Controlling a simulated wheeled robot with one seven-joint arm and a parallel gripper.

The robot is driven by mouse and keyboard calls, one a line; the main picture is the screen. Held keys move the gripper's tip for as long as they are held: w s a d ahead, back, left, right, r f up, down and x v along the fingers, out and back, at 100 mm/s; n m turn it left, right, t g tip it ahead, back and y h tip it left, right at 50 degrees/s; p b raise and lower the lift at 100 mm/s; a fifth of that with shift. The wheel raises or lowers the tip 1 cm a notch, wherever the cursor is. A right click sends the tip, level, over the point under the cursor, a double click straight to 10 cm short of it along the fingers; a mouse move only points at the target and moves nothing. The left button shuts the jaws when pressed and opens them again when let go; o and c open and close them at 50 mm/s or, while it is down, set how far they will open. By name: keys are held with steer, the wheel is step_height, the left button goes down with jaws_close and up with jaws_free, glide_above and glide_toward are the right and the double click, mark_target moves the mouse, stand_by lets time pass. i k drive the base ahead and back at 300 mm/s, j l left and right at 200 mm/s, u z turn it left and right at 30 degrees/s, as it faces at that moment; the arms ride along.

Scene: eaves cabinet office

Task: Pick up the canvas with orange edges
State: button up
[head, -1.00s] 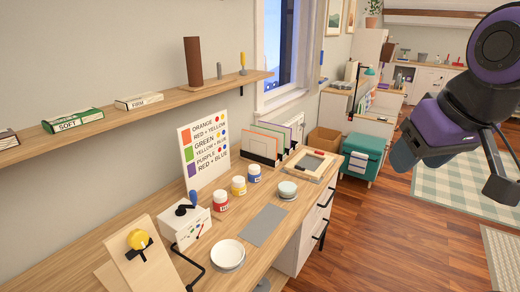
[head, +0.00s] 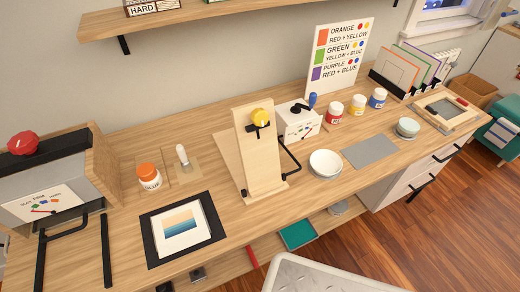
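The canvas with orange edges (head: 399,68) stands upright at the front left of a dark rack (head: 387,88) near the wall, on the right part of the wooden desk. The rack hides the orange-edged canvas's lower edge. My gripper is out of view.
A colour-mixing board (head: 338,58) stands left of the rack. Paint jars (head: 357,104), a wooden frame (head: 446,110) and a small bowl (head: 407,127) stand in front. A wooden stand (head: 258,150) rises mid-desk. A shelf (head: 185,18) runs above. Floor (head: 420,240) shows at lower right.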

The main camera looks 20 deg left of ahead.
mark_target(399, 70)
steer(key=u, duration=0.25)
steer(key=i+l+u, duration=0.2)
steer(key=l+u, duration=0.25)
steer(key=i+l+u, duration=0.15)
steer(key=u, duration=0.25)
steer(key=i+l+u, duration=0.1)
steer(key=l, duration=0.65)
steer(key=i+l+u, duration=0.1)
steer(key=l, duration=0.65)
steer(key=i+l+u, duration=0.1)
steer(key=l, duration=0.65)
steer(key=i+l+u, duration=0.1)
steer(key=l, duration=0.7)
steer(key=i, duration=0.05)
